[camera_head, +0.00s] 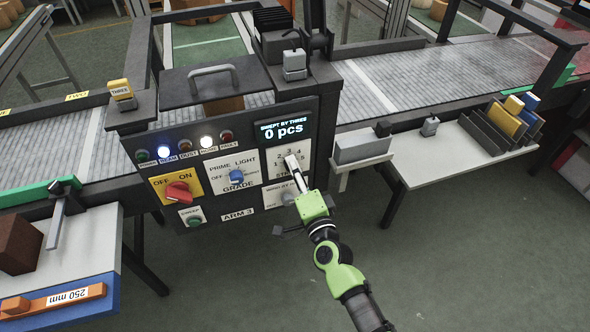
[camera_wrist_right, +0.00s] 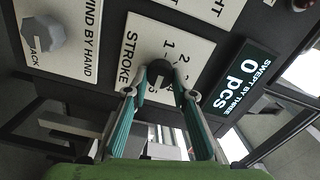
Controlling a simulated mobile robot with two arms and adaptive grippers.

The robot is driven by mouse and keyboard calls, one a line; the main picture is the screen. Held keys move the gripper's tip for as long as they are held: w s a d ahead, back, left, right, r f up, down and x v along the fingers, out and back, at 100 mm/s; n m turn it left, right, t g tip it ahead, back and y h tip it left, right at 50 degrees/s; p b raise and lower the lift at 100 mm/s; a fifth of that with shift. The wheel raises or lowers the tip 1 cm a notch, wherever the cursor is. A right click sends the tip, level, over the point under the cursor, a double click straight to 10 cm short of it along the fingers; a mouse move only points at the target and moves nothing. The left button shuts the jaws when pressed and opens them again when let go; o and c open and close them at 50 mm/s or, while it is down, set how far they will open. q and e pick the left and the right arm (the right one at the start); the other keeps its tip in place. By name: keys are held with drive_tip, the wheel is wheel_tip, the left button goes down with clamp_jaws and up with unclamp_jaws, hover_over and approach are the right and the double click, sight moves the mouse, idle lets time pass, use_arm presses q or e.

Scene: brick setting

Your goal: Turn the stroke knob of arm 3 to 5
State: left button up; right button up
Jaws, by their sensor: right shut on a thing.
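The stroke knob (camera_wrist_right: 160,73) is a dark round knob on a white plate (camera_wrist_right: 138,42) marked STROKE with numbers around it. My right gripper (camera_wrist_right: 159,90) is shut on it, with one teal finger on each side. In the head view the right gripper (camera_head: 293,168) reaches up to the stroke plate (camera_head: 277,154) and hides the knob. The knob's pointer setting is not clear to me. The panel (camera_head: 237,215) carries the label ARM 3. Its display (camera_head: 284,130) reads 0 pcs. My left gripper is not in view.
On the same panel are a red off/on switch (camera_head: 179,192), a blue grade knob (camera_head: 236,177) and a grey wind-by-hand knob (camera_wrist_right: 42,36) beside the stroke plate. A shelf with a grey block (camera_head: 361,147) stands to the right. The floor in front is clear.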

drive_tip(key=o, duration=1.1)
drive_tip(key=v, duration=1.2)
